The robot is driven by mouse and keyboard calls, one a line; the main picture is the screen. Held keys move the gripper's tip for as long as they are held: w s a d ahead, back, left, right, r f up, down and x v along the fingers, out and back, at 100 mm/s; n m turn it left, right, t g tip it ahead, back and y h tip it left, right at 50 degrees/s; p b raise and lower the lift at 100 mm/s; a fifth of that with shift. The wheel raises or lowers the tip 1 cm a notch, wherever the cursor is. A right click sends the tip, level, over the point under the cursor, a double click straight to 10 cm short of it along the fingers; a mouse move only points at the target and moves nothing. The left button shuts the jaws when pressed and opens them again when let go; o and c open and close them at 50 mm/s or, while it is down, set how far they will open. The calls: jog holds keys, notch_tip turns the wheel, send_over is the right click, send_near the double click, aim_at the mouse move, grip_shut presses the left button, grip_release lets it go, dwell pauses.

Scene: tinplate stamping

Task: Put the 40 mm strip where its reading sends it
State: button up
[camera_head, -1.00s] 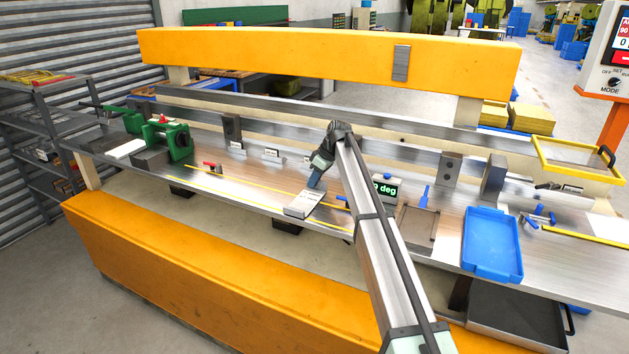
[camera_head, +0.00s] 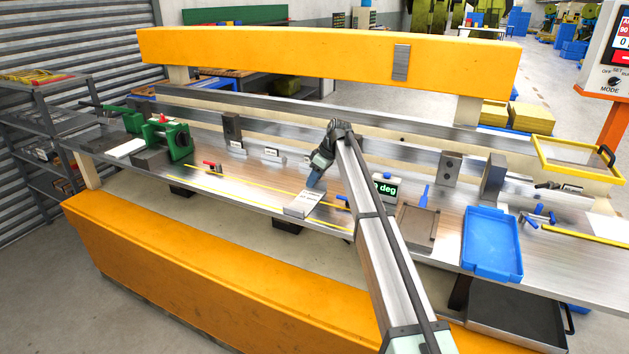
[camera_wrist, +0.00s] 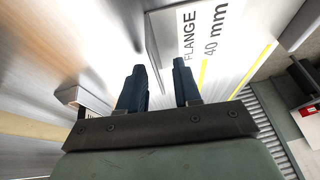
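A flat grey piece with a pale top (camera_head: 304,204) lies near the front edge of the steel bench. In the wrist view the lettering on its pale face (camera_wrist: 212,35) reads "FLANGE 40 mm". My gripper (camera_head: 314,181) is just above and behind it, pointing down. In the wrist view my gripper's dark blue fingers (camera_wrist: 160,85) stand apart with nothing seen between them. A small display (camera_head: 386,189) right of the arm shows "deg" in green. My arm hides its number. I cannot make out a separate loose strip.
A blue tray (camera_head: 492,268), a brown tray (camera_head: 417,228) and a yellow-rimmed frame (camera_head: 577,168) are at the right. A dark tray (camera_head: 517,318) sits lower. Small label stands (camera_head: 271,153) are behind the gripper. A green clamp device (camera_head: 180,143) stands at left. Yellow lines (camera_head: 250,192) run along the bench.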

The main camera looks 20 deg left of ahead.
jog(key=v, duration=1.2)
jog(key=shift+f, duration=0.1)
